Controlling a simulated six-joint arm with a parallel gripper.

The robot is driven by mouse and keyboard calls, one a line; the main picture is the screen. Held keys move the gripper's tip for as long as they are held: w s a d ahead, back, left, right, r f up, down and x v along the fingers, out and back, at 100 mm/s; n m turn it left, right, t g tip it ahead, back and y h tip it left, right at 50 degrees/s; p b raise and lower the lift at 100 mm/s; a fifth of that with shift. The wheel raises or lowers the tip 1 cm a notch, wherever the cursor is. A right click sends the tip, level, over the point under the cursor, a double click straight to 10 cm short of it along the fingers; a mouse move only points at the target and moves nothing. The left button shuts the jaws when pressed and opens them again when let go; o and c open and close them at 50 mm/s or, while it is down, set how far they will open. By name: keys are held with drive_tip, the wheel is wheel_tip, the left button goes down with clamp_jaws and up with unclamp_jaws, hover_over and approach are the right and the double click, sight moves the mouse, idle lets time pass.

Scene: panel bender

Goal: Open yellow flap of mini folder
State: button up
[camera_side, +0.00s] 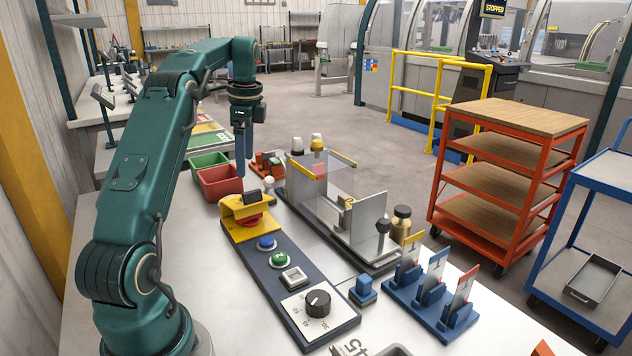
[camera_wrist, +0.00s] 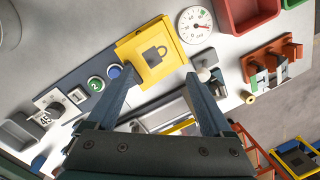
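The yellow flap (camera_side: 240,208) sits at the far end of the dark control strip of the mini folder, and a red button (camera_side: 250,222) shows beneath it. In the wrist view the flap (camera_wrist: 150,58) lies flat and bears a black padlock sign. My gripper (camera_side: 243,172) points down above the bench, just beyond the flap, apart from it as far as I can see. In the wrist view my gripper (camera_wrist: 160,76) has its fingers spread wide with nothing between them. The mini folder (camera_side: 345,222), with a clear guard, stands right of the strip.
A blue button (camera_side: 266,243), a green button (camera_side: 280,259) and a black dial (camera_side: 317,302) line the strip. A round gauge (camera_wrist: 195,25) sits close beside the flap. A red bin (camera_side: 220,182) and an orange rack (camera_side: 268,164) stand near my gripper. A blue rack (camera_side: 432,300) stands at the front.

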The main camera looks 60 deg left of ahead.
sight(247, 200)
drive_tip(key=d+m+y, duration=0.1)
drive_tip(key=m, duration=0.2)
drive_tip(key=d+r+m+y, duration=0.1)
drive_tip(key=m, duration=0.3)
drive_tip(key=d+r+m, duration=0.1)
drive_tip(key=m, duration=0.2)
drive_tip(key=shift+s+d+r+m+y, duration=0.1)
drive_tip(key=shift+s+d+m+y, duration=0.2)
drive_tip(key=shift+s+m+y, duration=0.1)
drive_tip(key=shift+x, duration=2.55)
drive_tip(key=shift+w, duration=0.15)
clamp_jaws()
drive_tip(key=c, duration=1.3)
unclamp_jaws()
drive_tip(key=shift+c, duration=0.2)
